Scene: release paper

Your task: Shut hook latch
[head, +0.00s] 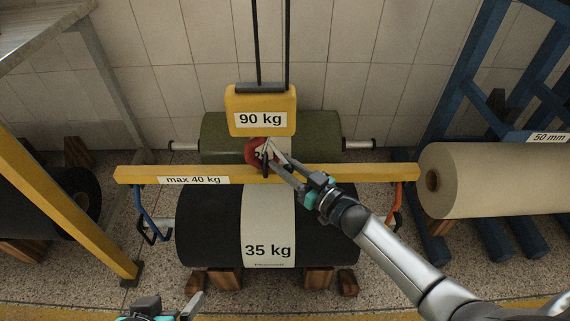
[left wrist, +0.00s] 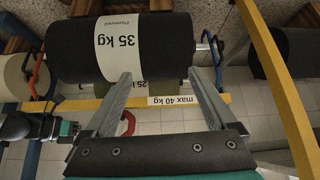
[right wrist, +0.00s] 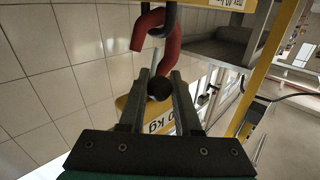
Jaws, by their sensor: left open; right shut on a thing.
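The red hook (head: 252,151) hangs below the yellow 90 kg block (head: 260,99) at the yellow spreader beam (head: 160,174). It also shows at the top of the right wrist view (right wrist: 174,45). A pale grey bar, seemingly the latch (right wrist: 138,60), runs from the hook towards my fingers. My right gripper (head: 272,155) is at the hook. My left gripper (left wrist: 160,82) is open and empty, low in front of the black roll (head: 208,220).
The 35 kg black roll rests on wooden blocks below the beam. A blue hook (head: 147,215) and an orange hook (head: 394,205) hang from the beam's ends. A green roll (head: 320,128) lies behind.

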